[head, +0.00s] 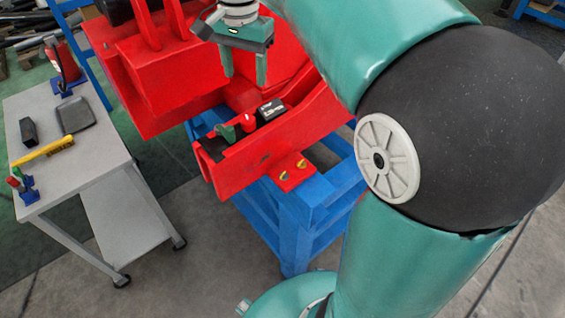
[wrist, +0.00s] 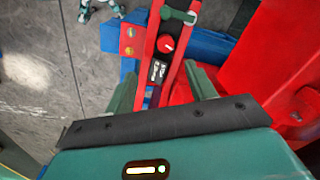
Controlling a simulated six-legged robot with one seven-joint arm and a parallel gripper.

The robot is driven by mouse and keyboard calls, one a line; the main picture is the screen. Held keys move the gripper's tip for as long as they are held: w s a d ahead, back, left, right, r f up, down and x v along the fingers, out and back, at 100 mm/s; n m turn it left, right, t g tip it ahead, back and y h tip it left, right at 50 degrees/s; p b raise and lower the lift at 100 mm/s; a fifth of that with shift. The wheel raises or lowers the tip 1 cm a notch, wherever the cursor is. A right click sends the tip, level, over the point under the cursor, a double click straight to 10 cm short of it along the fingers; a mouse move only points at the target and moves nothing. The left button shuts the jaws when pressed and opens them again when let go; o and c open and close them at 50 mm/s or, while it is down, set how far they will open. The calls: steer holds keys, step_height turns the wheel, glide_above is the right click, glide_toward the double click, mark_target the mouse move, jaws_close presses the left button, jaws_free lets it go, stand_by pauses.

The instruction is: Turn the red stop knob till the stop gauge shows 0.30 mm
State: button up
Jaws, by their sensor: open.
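The red stop knob (head: 247,122) sits in the channel of the red crane part, and in the wrist view the knob (wrist: 166,43) is round with a white mark. A green rod (head: 226,132) with a round end lies across the channel on the knob's other side. My gripper (head: 245,78) is open and empty above the channel, apart from the knob. In the wrist view its two green fingers (wrist: 163,76) stand either side of the gauge.
Red channel walls flank the knob closely, and a large red body rises behind. A blue stand (head: 297,215) carries it, with yellow-topped bolts on a red plate (head: 293,173). A grey trolley (head: 90,150) with a tray and small tools stands at left.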

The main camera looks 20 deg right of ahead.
steer(key=s+f+n+t, duration=0.2)
steer(key=s+f+n, duration=0.2)
steer(key=s, duration=0.5)
steer(key=s+f+n+t, duration=0.3)
steer(key=s+f+n, duration=0.2)
steer(key=s, duration=0.4)
steer(key=shift+s+a+n, duration=0.15)
steer(key=shift+s+n, duration=0.15)
steer(key=shift+s, duration=0.05)
stand_by(1.8)
